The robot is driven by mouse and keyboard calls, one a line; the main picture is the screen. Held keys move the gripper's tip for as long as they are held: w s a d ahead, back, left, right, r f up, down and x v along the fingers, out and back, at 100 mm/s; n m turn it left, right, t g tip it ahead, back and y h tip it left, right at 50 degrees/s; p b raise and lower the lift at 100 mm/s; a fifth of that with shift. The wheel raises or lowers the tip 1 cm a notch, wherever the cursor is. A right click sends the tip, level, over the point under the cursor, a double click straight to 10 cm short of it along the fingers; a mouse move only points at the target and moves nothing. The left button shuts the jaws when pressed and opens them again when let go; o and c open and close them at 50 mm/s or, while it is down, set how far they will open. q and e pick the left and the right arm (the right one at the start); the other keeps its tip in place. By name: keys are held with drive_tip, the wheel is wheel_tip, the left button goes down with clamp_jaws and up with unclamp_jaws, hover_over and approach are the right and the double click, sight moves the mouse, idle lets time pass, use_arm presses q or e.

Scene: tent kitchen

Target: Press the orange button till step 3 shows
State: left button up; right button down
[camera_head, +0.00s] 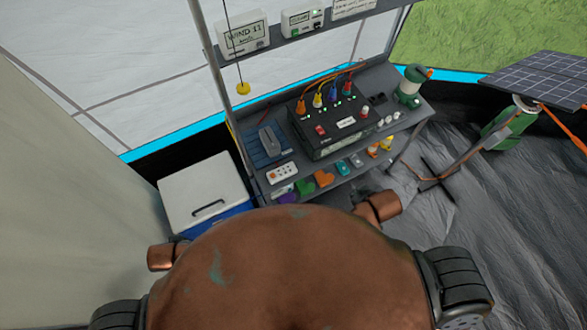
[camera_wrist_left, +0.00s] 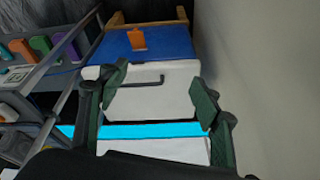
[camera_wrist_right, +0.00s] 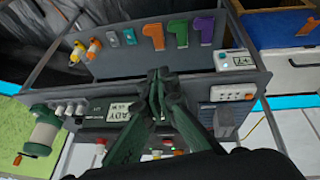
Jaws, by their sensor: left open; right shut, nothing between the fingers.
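A white strip with small orange-red spots (camera_head: 283,173) lies at the left of the rack in the head view, and it also shows in the right wrist view (camera_wrist_right: 232,92). My left gripper (camera_wrist_left: 160,92) is open and empty above the white-lidded cooler (camera_wrist_left: 150,100).
The black power box also shows in the head view (camera_head: 340,135), with coloured plugs on top. A wind display (camera_head: 243,38) sits on the upper shelf. Coloured shapes line the rack's front edge. The cooler (camera_head: 203,190) stands left of the rack.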

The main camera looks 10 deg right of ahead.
use_arm(q)
drive_tip(key=s+d+f+g, duration=0.1)
drive_tip(key=s+f, duration=0.2)
drive_tip(key=f, duration=1)
drive_tip(key=s+f+g, duration=0.1)
drive_tip(key=s+f, duration=0.3)
drive_tip(key=f, duration=0.9)
drive_tip(key=s+f+m, duration=0.1)
drive_tip(key=s+f, duration=1)
drive_tip(key=s, duration=0.4)
drive_tip(key=shift+s+f+h, duration=0.2)
drive_tip(key=shift+f+h, duration=0.1)
drive_tip(key=shift+f, duration=0.05)
use_arm(e)
drive_tip(key=w+a+n+t+y, duration=0.1)
drive_tip(key=w+a+n, duration=0.8)
drive_tip(key=a+n, duration=0.4)
drive_tip(key=w+a+n+t+y, duration=0.2)
drive_tip(key=w+a+n, duration=0.7)
drive_tip(key=a+n, duration=0.5)
drive_tip(key=shift+w+a+f+y, duration=0.15)
drive_tip(key=shift+a+f+y, duration=0.15)
drive_tip(key=shift+a+f, duration=0.1)
use_arm(q)
drive_tip(key=shift+a, duration=0.1)
